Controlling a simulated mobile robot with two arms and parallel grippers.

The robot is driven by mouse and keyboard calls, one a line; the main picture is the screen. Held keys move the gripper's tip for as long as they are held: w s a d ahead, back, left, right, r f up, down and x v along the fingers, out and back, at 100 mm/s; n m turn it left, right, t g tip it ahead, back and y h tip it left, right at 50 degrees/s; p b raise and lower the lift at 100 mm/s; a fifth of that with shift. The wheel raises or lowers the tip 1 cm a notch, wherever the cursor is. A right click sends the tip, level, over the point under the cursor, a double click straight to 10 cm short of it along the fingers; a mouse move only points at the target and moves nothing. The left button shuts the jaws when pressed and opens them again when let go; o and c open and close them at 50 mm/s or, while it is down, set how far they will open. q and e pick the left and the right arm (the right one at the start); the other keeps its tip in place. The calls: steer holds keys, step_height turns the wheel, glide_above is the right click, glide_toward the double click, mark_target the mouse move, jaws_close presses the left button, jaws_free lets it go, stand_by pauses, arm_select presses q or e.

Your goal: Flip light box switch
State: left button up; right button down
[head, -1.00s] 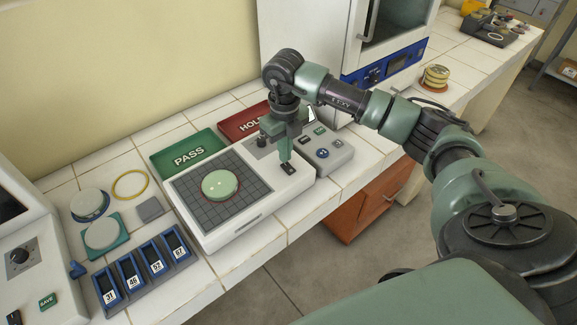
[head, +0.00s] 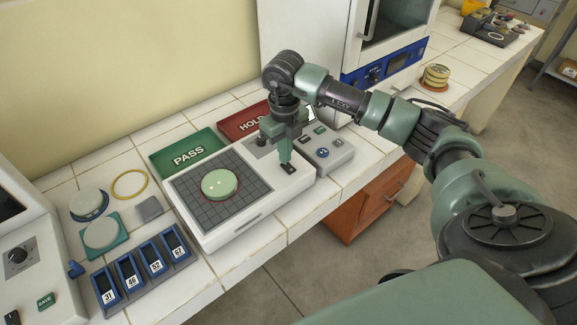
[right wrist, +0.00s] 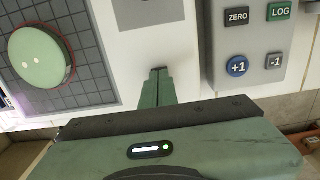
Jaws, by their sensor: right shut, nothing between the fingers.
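The light box (head: 207,239) is a white slab with a dark grid panel on the bench. A pale green round dish (head: 219,184) lies on the grid; it also shows in the right wrist view (right wrist: 41,57). A small dark switch (head: 289,169) sits on the box's right part. My right gripper (head: 286,160) points down with its closed fingertips at the switch. In the right wrist view the shut fingertips (right wrist: 159,71) cover the switch, so its position is hidden. I cannot tell whether they touch it. My left gripper is not in view.
A grey button box (head: 327,150) stands just right of the light box. Green PASS (head: 188,152) and red HOLD (head: 240,121) trays lie behind. A numbered rack (head: 143,268) and lidded dishes (head: 101,234) are to the left. An incubator (head: 390,60) stands behind my right arm.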

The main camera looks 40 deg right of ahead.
steer(key=shift+f+b, duration=0.4)
steer(key=shift+f, duration=0.25)
steer(key=shift+r, duration=0.1)
steer(key=shift+r+p, duration=2.3)
steer(key=shift+r, duration=1.2)
